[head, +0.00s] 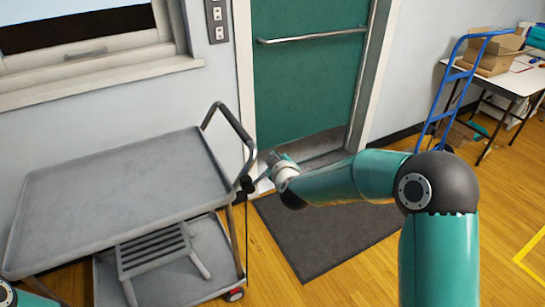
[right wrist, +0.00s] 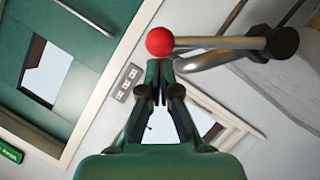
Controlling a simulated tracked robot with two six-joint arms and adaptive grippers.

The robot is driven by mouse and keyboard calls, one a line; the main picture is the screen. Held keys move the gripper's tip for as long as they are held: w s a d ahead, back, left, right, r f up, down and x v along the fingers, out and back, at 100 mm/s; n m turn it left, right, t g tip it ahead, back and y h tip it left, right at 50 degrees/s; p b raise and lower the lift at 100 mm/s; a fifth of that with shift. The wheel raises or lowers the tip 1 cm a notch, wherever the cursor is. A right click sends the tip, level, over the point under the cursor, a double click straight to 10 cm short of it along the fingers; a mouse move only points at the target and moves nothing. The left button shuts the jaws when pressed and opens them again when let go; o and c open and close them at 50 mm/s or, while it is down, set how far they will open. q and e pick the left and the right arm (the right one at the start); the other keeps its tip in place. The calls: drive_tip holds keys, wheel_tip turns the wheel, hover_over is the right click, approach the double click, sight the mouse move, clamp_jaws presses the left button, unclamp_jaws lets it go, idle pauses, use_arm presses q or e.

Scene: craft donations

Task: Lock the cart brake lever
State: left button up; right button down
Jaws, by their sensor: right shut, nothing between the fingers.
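The grey cart (head: 120,185) stands at the left in the head view, its tubular push handle (head: 236,125) at its right end. In the right wrist view, the brake lever (right wrist: 220,43) is a metal rod with a red ball knob (right wrist: 159,42). It runs right to a dark round pivot (right wrist: 283,42). My right gripper (right wrist: 160,72) is shut and empty, its fingertips just below the knob in the picture. I cannot tell whether they touch it. In the head view the knob cannot be made out near my right wrist. My left gripper is out of view.
A dark mat (head: 325,235) lies before the green door (head: 305,75). A blue hand truck (head: 462,75) and a table with a cardboard box (head: 493,55) stand at the right. Wooden floor is clear between.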

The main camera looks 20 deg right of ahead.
drive_tip(key=s+a+r+p, duration=0.1)
drive_tip(key=s+a+r, duration=0.1)
drive_tip(key=s+r, duration=0.5)
drive_tip(key=shift+s+a, duration=0.4)
drive_tip(key=shift+s, duration=0.5)
drive_tip(key=shift+f, duration=0.1)
